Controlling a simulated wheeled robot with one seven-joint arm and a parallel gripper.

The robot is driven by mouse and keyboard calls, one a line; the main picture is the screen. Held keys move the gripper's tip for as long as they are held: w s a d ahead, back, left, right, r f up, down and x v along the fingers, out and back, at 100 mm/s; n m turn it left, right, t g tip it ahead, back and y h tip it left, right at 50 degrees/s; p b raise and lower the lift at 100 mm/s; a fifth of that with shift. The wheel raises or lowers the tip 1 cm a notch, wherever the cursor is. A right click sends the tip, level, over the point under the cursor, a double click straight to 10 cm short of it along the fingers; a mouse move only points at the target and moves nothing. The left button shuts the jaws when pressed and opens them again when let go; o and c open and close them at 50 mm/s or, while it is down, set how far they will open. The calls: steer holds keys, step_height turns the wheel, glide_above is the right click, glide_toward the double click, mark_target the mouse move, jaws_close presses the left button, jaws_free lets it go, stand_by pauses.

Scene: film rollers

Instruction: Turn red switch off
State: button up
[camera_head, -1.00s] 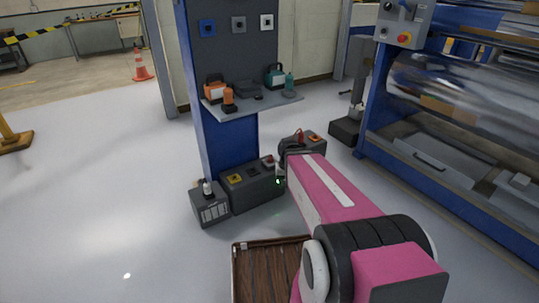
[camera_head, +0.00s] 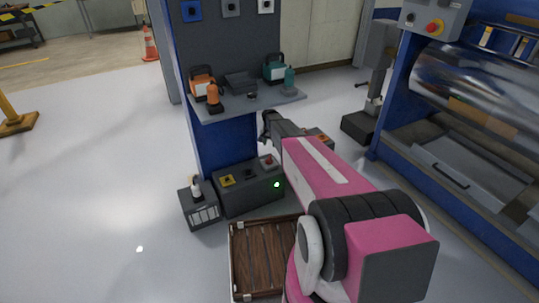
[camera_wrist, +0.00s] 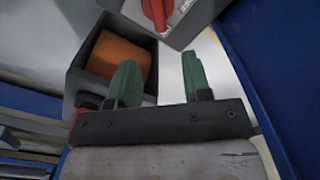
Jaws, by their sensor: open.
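A red rotary switch (camera_wrist: 157,12) is on a grey panel at the top edge of the wrist view, partly cut off. In the head view, a small red switch (camera_head: 268,160) sits on top of the dark box at the foot of the blue column, left of my pink arm. I cannot tell for certain that both views show the same switch. My gripper (camera_wrist: 158,82) shows its two green fingers apart with nothing between them. The red switch lies beyond the fingertips, not touching them.
An orange cylinder (camera_wrist: 118,55) lies in a dark bin beside the fingers. The dark box (camera_head: 245,192) also bears a yellow switch (camera_head: 227,181) and shows a green light. A shelf (camera_head: 240,103) with tools overhangs it. A wooden crate (camera_head: 234,262) stands in front.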

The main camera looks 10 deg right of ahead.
mark_target(270, 156)
step_height(270, 156, down, 10)
steer(key=shift+r, duration=0.15)
stand_by(0.4)
jaws_close()
